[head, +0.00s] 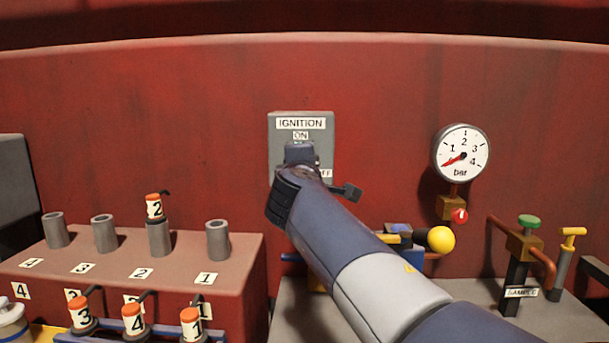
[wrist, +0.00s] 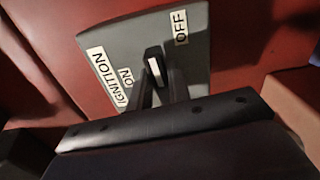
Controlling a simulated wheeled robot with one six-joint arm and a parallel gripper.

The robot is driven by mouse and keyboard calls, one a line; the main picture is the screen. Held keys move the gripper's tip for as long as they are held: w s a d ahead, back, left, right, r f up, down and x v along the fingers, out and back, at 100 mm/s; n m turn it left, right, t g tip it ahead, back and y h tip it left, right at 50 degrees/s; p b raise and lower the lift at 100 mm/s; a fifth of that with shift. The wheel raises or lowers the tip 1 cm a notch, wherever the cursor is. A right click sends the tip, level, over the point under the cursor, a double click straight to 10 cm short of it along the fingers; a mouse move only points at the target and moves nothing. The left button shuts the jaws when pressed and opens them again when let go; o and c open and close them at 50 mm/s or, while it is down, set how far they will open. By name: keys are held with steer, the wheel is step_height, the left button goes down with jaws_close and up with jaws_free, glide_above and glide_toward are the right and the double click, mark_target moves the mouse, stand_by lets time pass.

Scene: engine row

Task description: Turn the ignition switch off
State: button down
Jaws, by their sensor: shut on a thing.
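The grey ignition plate (head: 320,146) is on the red wall, labelled IGNITION and ON at the top, with OFF partly hidden at the right. The wrist view shows the plate (wrist: 197,64) tilted, with ON left of the switch and OFF above right. The ignition switch (wrist: 154,66) is a small dark knob with a pale face. My gripper (wrist: 158,88) is shut on it, with one dark finger on each side. In the head view my arm hides the switch. I cannot tell which label the knob points to.
A pressure gauge (head: 462,153) hangs to the right, above a red knob (head: 460,216). A yellow ball handle (head: 440,240) stands close to my arm. A block with grey sockets (head: 218,240) and several numbered orange-topped plugs (head: 83,314) is at lower left.

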steer(key=shift+f+m+b, duration=0.1)
steer(key=shift+m+b, duration=0.2)
steer(key=shift+m, duration=0.2)
steer(key=c, duration=1.3)
jaws_free()
steer(key=s, duration=0.5)
steer(key=s+b, duration=0.1)
steer(key=s, duration=0.4)
steer(key=shift+s+a, duration=0.2)
steer(key=shift+s, duration=0.2)
steer(key=shift+w, duration=0.1)
steer(key=w, duration=0.5)
steer(key=w+p, duration=0.1)
steer(key=w, duration=0.4)
steer(key=shift+w+d, duration=0.2)
steer(key=shift+w, duration=0.1)
